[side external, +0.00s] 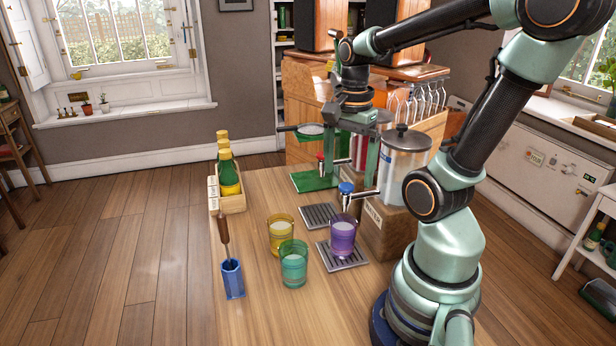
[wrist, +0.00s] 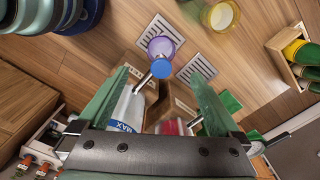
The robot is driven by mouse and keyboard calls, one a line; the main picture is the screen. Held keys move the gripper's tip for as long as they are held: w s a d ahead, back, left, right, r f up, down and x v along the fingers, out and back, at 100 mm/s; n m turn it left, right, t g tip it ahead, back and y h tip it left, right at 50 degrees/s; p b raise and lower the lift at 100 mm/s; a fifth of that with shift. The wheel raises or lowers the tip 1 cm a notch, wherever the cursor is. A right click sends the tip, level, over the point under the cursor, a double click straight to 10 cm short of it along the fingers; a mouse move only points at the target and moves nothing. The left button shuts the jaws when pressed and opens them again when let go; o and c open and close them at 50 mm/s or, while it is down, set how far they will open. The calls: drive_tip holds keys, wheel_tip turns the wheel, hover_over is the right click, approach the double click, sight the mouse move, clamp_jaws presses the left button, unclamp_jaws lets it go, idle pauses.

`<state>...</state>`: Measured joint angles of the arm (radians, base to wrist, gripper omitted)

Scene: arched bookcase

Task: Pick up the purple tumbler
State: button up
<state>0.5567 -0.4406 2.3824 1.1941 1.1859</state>
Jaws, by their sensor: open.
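The purple tumbler (side external: 343,237) stands upright on a slatted drip tray (side external: 345,262), below the blue-topped tap (side external: 346,188) of a silver dispenser. It also shows in the wrist view (wrist: 160,44), beyond my fingertips, with the blue tap top partly covering it. My gripper (side external: 351,178) is open and points down, above and behind the tumbler near the dispensers. In the wrist view my gripper (wrist: 161,77) has its two green fingers spread wide, with the tap and part of the silver dispenser showing between them. Nothing is held.
A yellow tumbler (side external: 281,234) and a teal tumbler (side external: 293,264) stand left of the purple one. The silver dispenser (side external: 402,165) stands on a wooden block close to my gripper. A bottle crate (side external: 232,203) and a blue holder (side external: 232,279) line the left table edge.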

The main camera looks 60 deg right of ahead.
sight(345, 210)
drive_tip(key=shift+s+f, duration=0.15)
drive_tip(key=shift+f, duration=0.25)
wheel_tip(345, 210, down, 5)
drive_tip(key=shift+f, duration=0.1)
drive_tip(key=shift+w+d+f, duration=0.1)
drive_tip(key=shift+d+f, duration=0.05)
drive_tip(key=shift+f, duration=1.4)
drive_tip(key=shift+w+d+f, duration=0.1)
drive_tip(key=shift+f, duration=1.4)
clamp_jaws()
